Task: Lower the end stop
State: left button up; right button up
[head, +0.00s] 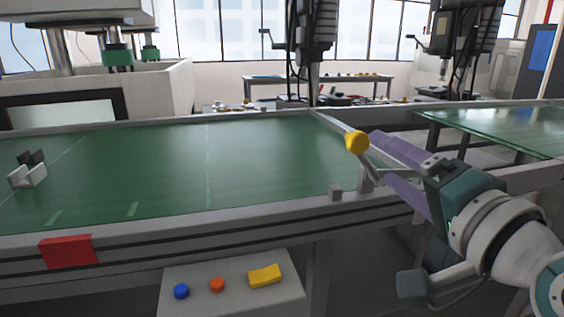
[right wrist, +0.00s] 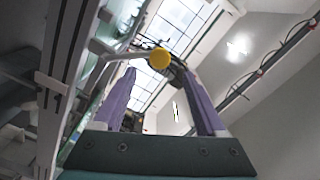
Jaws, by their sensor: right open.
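The end stop is a pale grey bar (head: 333,122) at the right end of the green belt (head: 240,160). A yellow ball knob (head: 357,142) is at its near end, above a small grey bracket (head: 366,180) on the frame. My right gripper (head: 382,160) comes in from the right, its purple fingers apart and pointing at the knob. In the right wrist view the knob (right wrist: 159,58) appears between and slightly beyond the two fingertips (right wrist: 160,74). I see no contact, and depth is hard to tell. My left gripper is out of view.
A small white and black block (head: 28,172) lies at the belt's left. A red plate (head: 68,251) is on the front rail. Below, a grey box (head: 235,300) carries blue, orange and yellow controls. A glossy green surface (head: 500,128) stands beyond a gap on the right.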

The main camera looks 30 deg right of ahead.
jog(key=shift+v, duration=1.2)
